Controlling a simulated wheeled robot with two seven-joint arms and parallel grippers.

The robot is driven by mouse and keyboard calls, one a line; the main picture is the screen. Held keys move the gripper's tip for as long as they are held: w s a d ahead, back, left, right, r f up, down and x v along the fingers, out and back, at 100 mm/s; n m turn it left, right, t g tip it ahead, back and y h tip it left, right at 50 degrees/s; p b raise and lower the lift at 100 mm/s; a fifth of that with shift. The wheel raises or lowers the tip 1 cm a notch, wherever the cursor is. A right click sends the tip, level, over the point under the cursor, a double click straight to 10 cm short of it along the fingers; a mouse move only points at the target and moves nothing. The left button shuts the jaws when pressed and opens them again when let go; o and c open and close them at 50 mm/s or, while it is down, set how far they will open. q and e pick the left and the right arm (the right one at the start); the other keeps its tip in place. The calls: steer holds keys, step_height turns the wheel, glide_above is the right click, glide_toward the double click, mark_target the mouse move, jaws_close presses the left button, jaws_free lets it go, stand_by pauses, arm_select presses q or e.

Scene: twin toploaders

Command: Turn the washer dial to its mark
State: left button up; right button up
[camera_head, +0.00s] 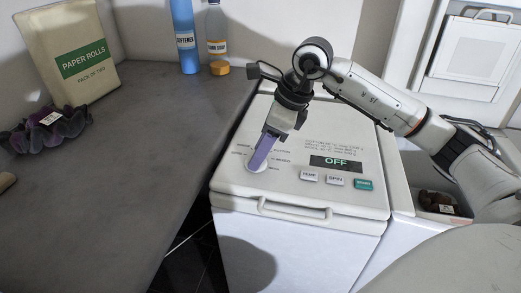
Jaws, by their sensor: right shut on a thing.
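The washer (300,245) is a white toploader with a pale control panel on top. Its round pale dial (254,167) sits at the panel's left, with small printed labels around it. My right gripper (263,155) reaches down over the dial and is shut on it. A long purple piece at the gripper's end covers much of the dial, so its pointer and some labels are hidden. The labels are too small to read surely. A dark display (336,163) reads OFF. My left gripper is not in view.
Two pale buttons (310,176) and a teal button (364,184) lie right of the dial. A handle (305,211) runs along the front edge.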

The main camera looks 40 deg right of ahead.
steer(key=o, duration=1)
steer(key=shift+o, duration=0.2)
steer(key=shift+r, duration=0.1)
steer(key=v, duration=1)
